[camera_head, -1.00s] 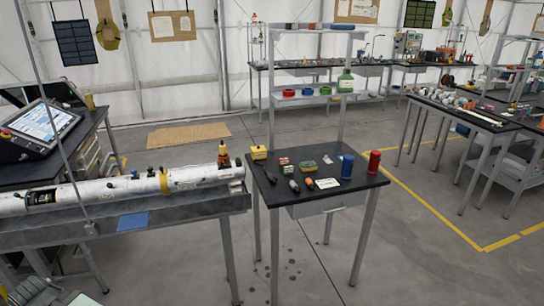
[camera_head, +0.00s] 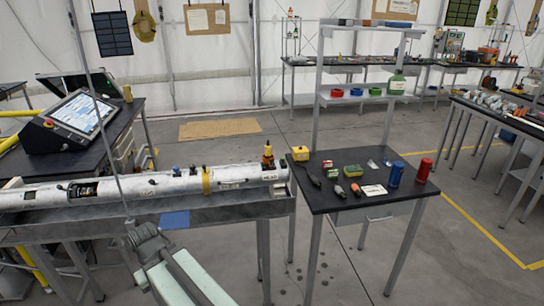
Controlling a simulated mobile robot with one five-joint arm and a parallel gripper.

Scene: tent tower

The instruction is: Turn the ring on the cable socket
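A long silver-white cylinder (camera_head: 135,187) lies in a grey trough-like bench at the left. It has a yellow band (camera_head: 206,181), small dark and blue fittings on top, and a dark opening (camera_head: 83,190) toward its left end. I cannot make out the cable socket or its ring for certain at this size. Part of my arm (camera_head: 180,275) reaches up from the bottom edge, in front of the bench. Its grey upper end (camera_head: 147,238) is below the cylinder in the picture and looks apart from it. I cannot make out fingertips or anything held.
A dark table (camera_head: 325,199) right of the bench holds small parts, a blue can (camera_head: 396,174) and a red can (camera_head: 424,170). An orange-topped bottle (camera_head: 268,156) stands at the cylinder's right end. A console (camera_head: 77,117) stands behind left. A thin pole rises before the bench.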

